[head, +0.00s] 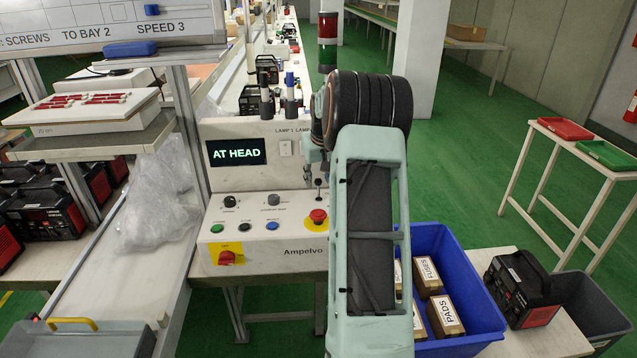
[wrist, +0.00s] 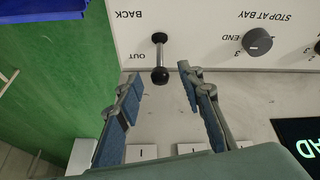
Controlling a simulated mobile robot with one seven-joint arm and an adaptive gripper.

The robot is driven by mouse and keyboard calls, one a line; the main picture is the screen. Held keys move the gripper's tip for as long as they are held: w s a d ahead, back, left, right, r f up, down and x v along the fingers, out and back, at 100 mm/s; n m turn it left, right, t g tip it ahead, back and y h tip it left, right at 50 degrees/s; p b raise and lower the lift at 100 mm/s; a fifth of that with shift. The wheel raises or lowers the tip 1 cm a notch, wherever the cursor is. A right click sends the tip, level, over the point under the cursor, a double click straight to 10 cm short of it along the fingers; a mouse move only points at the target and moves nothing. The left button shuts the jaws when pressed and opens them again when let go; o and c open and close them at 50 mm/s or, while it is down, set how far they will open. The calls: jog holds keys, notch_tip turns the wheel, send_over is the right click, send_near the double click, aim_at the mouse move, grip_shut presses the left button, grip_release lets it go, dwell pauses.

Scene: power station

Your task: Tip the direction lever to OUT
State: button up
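The direction lever is a short metal stem with black ends (wrist: 160,62), standing on the pale panel beside the printed words OUT and BACK, which appear upside down in the wrist view. Its ball end points toward my gripper; I cannot tell which setting it is in. It also shows small in the head view, the lever (head: 318,186) being just behind the red stop button. My gripper (wrist: 161,80) is open, with one fingertip on each side of the ball end and visible gaps. In the head view, my arm hides most of the gripper (head: 316,166).
The console (head: 265,180) has a screen reading AT HEAD (head: 237,152), knobs, push buttons, a red stop button (head: 318,216) and a yellow-backed red switch (head: 226,257). A blue crate (head: 468,285) with boxes stands right of my arm. Green floor lies beyond.

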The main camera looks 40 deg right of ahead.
aim_at(318, 189)
jog(key=shift+x, duration=1.35)
jog(key=shift+c, duration=0.2)
grip_shut()
